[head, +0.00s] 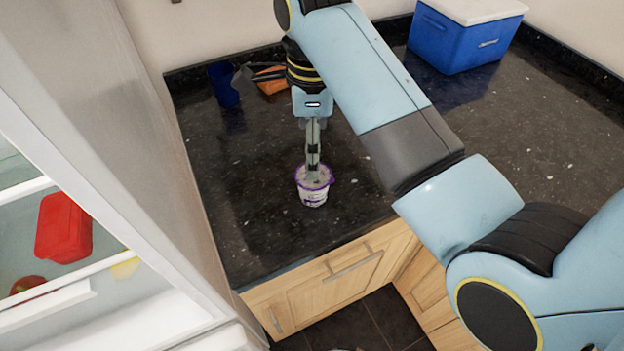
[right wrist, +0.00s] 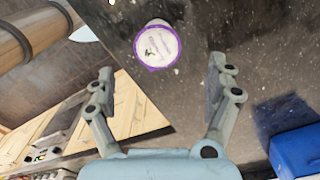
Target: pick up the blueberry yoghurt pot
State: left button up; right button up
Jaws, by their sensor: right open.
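The blueberry yoghurt pot (head: 313,197) is a small white tub with a purple rim, standing upright on the dark granite counter near its front edge. In the right wrist view the pot (right wrist: 158,46) shows its pale lid, ahead of the fingertips and roughly centred between them. My right gripper (head: 313,170) points down over the pot, its fingers overlapping the lid in the head view. In the right wrist view its fingers (right wrist: 160,70) are spread wide with nothing between them. Whether a finger touches the pot, I cannot tell. My left gripper is out of view.
A blue cup (head: 223,85) and an orange item (head: 270,80) stand behind the gripper. A blue cooler (head: 455,42) with a white lid is at the back right. An open fridge holding a red container (head: 63,228) is at left. Counter around the pot is clear.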

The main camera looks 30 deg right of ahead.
aim_at(313, 186)
notch_tip(313, 186, down, 3)
jog(key=shift+f, duration=0.2)
notch_tip(313, 186, down, 4)
jog(key=shift+s+a+f+p, duration=0.1)
jog(key=shift+s+f+p, duration=0.05)
jog(key=shift+p, duration=0.65)
jog(key=shift+f, duration=0.45)
jog(key=c, duration=1.4)
